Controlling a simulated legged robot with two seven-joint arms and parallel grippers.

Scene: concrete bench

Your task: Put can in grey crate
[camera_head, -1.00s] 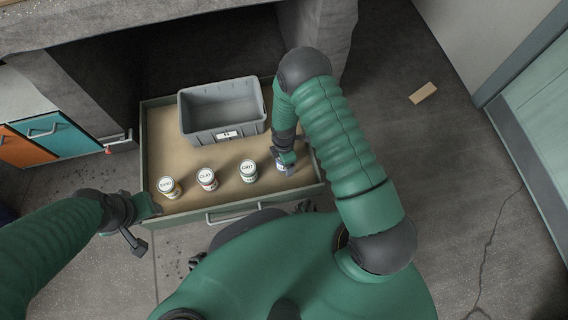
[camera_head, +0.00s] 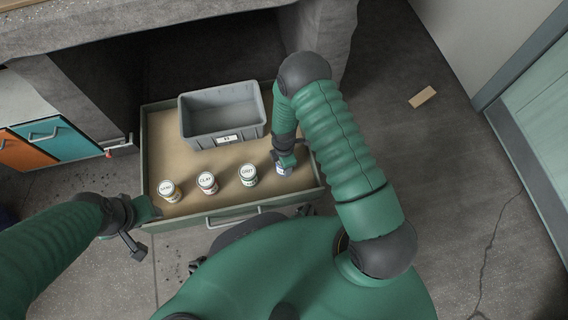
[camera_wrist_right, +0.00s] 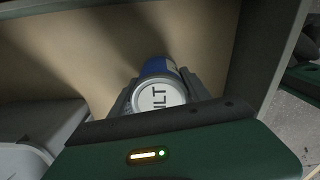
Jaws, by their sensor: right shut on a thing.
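The grey crate (camera_head: 222,112) stands at the back of an open drawer in the head view, with a small label on its front. My right gripper (camera_head: 285,165) is at the drawer's right side, shut on a blue can with a white lid (camera_head: 285,170). The can is mostly hidden by the gripper in the head view. In the right wrist view the can (camera_wrist_right: 160,92) sits upright between the fingers, its lid lettering partly cut off. My left gripper (camera_head: 150,209) is at the drawer's front left corner; its jaws are too unclear to read.
Several cans stand in the drawer: one at left (camera_head: 169,191), one marked CLAY (camera_head: 207,183) and one marked GRIT (camera_head: 248,175). The drawer (camera_head: 225,203) has raised walls. Bare drawer floor lies between the cans and the crate. A tan block (camera_head: 422,96) lies on the floor at right.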

